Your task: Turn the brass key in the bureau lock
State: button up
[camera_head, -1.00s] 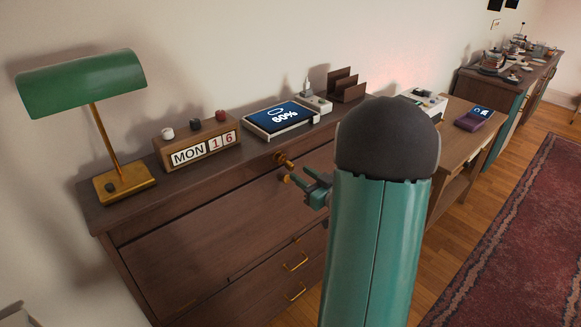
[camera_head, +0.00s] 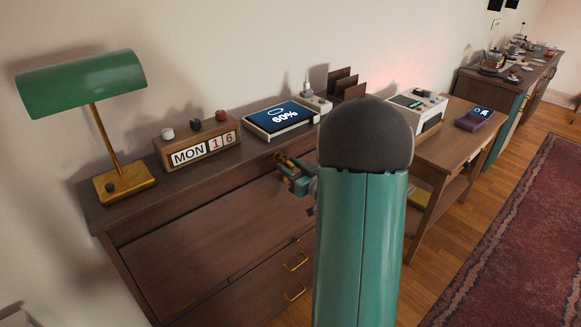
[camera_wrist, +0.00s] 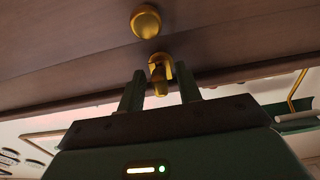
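The brass key (camera_wrist: 159,78) shows in the wrist view, sticking out of the dark wooden front of the bureau (camera_head: 190,222). A round brass knob (camera_wrist: 146,22) sits on the same front, beyond the key in that view. My gripper (camera_wrist: 160,90) has its two green fingers apart, one on each side of the key. A gap shows on the left of the key; on the right the finger is very close, and I cannot tell if it touches. In the head view my gripper (camera_head: 288,172) is at the bureau's upper front and largely covers the key.
On the bureau top stand a green lamp (camera_head: 82,84), a date block (camera_head: 198,146), a tablet (camera_head: 281,118) and a letter rack (camera_head: 343,82). A side table (camera_head: 445,150) with a white device (camera_head: 416,108) stands to the right. Brass drawer handles (camera_head: 296,262) are below.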

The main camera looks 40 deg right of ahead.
grip_shut()
jog(key=shift+m, duration=1.5)
jog(key=shift+a, duration=0.1)
jog(key=shift+w+m, duration=0.1)
jog(key=shift+m, duration=0.6)
jog(key=shift+r+m, duration=0.1)
jog(key=shift+m, duration=0.7)
jog(key=shift+a, duration=0.1)
jog(key=shift+w+m, duration=0.15)
jog(key=shift+m, duration=1.35)
jog(key=shift+a, duration=0.1)
